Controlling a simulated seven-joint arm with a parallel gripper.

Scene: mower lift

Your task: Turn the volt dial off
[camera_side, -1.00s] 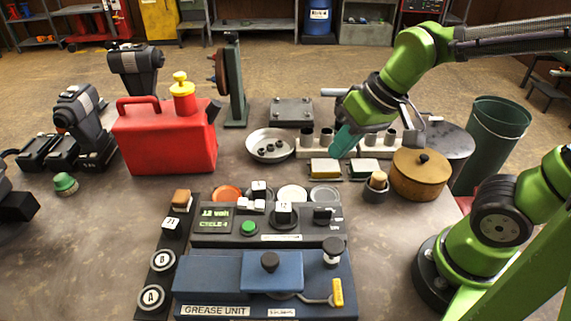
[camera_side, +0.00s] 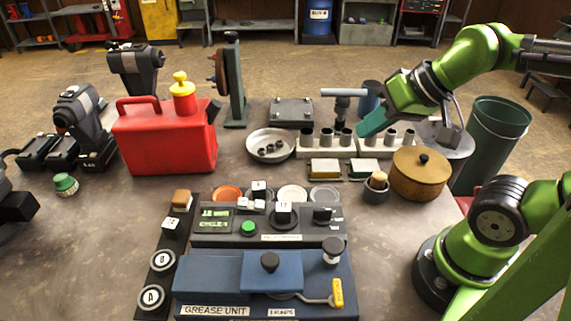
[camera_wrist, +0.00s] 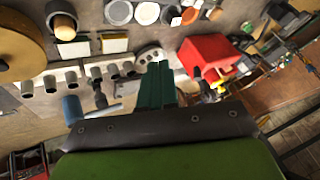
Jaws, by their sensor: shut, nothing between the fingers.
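The dark control unit (camera_side: 205,240) stands at the front centre of the bench in the side view. It has a small display with green lettering (camera_side: 214,217), where "12 volt" seems to read on the top line. A black dial with a white numbered face (camera_side: 284,212) sits on it; the number is too small to read surely, and I take this to be the volt dial. My gripper (camera_side: 368,128) has teal fingers, shut and empty, over the row of grey sockets behind and right of the unit, well apart from the dial. In the wrist view the closed fingers (camera_wrist: 157,88) touch nothing I can make out.
A blue grease unit (camera_side: 215,272) stands in front of the control unit. A green button (camera_side: 248,228) and a black knob (camera_side: 323,215) flank the dial. A red fuel can (camera_side: 165,145) stands left, a lidded wooden pot (camera_side: 420,178) right.

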